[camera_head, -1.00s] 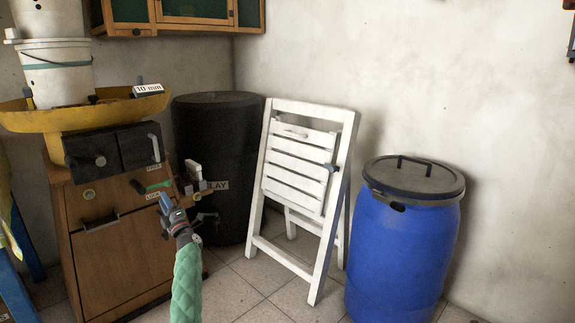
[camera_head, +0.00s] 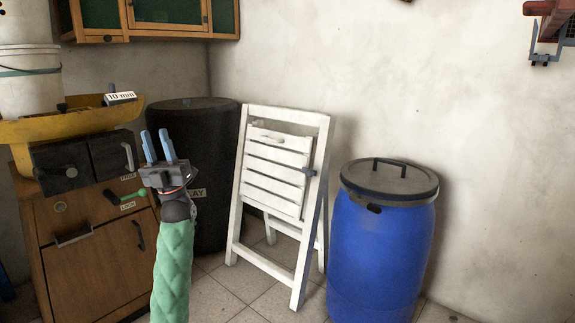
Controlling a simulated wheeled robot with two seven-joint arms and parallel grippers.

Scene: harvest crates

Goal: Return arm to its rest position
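My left gripper (camera_head: 155,134) is at the end of the green-sleeved arm that rises from the bottom of the head view. Its two blue-grey fingers point up with a gap between them, and nothing is held there. In the picture it overlaps the edge between the wooden cabinet and the black barrel; I see no clear contact with either. My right gripper is not in view.
A wooden cabinet (camera_head: 95,265) with a yellow-topped machine (camera_head: 70,127) stands left. A black barrel (camera_head: 215,130), a folded white wooden chair (camera_head: 302,225) and a blue barrel (camera_head: 380,260) line the wall. Tiled floor (camera_head: 235,285) shows in front.

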